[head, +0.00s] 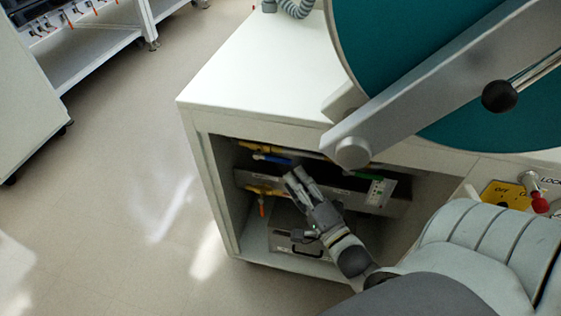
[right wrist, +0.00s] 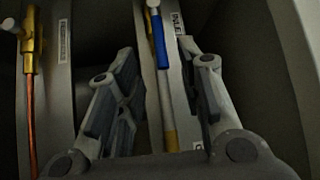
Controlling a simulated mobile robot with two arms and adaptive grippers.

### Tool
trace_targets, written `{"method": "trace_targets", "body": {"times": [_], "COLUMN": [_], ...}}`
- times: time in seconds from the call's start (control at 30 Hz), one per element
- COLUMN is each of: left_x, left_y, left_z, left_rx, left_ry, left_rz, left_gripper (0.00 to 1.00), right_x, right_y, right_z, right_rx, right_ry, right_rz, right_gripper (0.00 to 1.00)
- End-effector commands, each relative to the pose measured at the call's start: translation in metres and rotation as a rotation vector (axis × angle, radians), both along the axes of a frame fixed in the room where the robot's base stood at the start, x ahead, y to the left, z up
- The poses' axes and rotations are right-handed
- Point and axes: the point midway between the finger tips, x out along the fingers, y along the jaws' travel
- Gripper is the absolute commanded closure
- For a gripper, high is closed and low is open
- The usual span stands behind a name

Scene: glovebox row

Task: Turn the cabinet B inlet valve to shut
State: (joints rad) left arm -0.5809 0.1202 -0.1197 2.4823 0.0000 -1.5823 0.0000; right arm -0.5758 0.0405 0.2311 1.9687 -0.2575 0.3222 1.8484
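Inside the open cabinet bay, a blue valve lever (head: 270,158) lies along a pipe near the top left, beside yellow fittings (head: 246,146). My right gripper (head: 298,177) reaches into the bay, just below and right of the blue lever. In the right wrist view, the gripper (right wrist: 157,52) is open, its fingers apart on either side of the pipe line. The blue lever (right wrist: 160,42) lies lengthwise between and beyond the fingertips, with no clear contact. A partly hidden label (right wrist: 177,22) beside it reads "INLE". My left gripper is not in view.
A green handle (head: 363,176) is to the right. A grey case (head: 285,244) stands below. A teal round door (head: 390,50) overhangs the bay. The floor at left is clear.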

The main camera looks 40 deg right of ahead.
Motion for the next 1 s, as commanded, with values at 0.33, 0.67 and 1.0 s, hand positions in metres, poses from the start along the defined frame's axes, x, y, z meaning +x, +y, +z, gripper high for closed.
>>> {"method": "trace_targets", "body": {"times": [0.33,0.67,1.0], "left_x": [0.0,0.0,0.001], "left_y": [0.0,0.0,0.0], "left_z": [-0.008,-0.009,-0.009], "left_rx": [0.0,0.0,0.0], "left_ry": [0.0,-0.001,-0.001], "left_rz": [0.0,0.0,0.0], "left_gripper": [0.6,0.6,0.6], "right_x": [0.056,0.067,0.067], "right_y": [-0.004,-0.004,-0.004], "right_z": [0.008,0.01,0.01], "right_rx": [-0.001,-0.001,0.0], "right_ry": [-0.002,0.0,0.0], "right_rz": [0.001,0.001,0.0], "right_gripper": [0.65,0.65,0.92]}}
